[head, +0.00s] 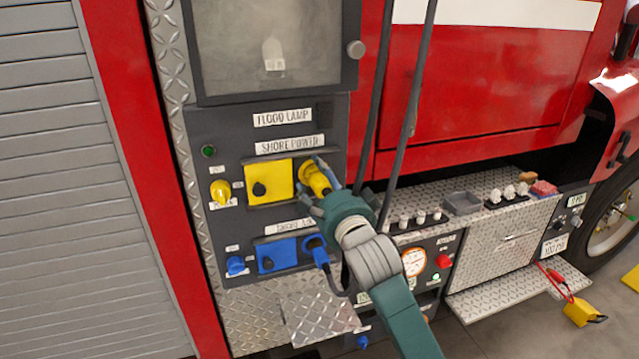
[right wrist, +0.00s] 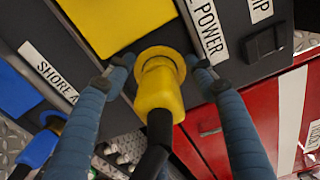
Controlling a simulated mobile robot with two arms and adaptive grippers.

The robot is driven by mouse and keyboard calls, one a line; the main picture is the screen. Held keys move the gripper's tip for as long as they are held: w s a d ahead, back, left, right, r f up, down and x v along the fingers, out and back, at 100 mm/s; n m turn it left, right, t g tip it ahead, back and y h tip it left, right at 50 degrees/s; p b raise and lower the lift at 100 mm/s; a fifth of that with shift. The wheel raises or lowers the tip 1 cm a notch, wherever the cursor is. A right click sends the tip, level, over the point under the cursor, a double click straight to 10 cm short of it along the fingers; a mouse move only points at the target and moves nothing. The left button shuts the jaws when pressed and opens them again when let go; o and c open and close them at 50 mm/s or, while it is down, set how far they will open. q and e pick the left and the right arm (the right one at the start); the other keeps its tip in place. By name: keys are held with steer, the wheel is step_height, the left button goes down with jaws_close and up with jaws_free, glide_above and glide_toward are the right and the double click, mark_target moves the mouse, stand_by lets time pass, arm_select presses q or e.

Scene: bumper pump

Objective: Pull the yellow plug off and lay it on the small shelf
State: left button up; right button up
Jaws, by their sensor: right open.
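The yellow plug (head: 315,178) sits in the shore power socket, right of the square yellow cover (head: 270,180). In the right wrist view the plug (right wrist: 160,90) has a round flange against the panel and a black cable running down from it. My right gripper (head: 322,190) is open, with its blue fingers on either side of the plug. In the right wrist view the fingertips (right wrist: 160,70) flank the plug near its flange, with small gaps visible. A small diamond-plate shelf (head: 322,312) juts out below the blue sockets. My left gripper is out of view.
A blue plug (head: 316,250) with a cable sits just below, beside a blue cover (head: 275,256). Dark hoses (head: 408,110) hang right of the panel. The small shelf looks bare.

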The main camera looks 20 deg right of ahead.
mark_target(326, 192)
stand_by(0.6)
jaws_close()
steer(key=shift+s+d+r+p, duration=0.1)
steer(key=shift+s+p, duration=0.55)
steer(key=shift+s, duration=0.85)
steer(key=shift+s+d+p, duration=0.1)
steer(key=shift+s+p, duration=0.55)
steer(key=shift+s, duration=0.8)
steer(key=shift+a, duration=0.1)
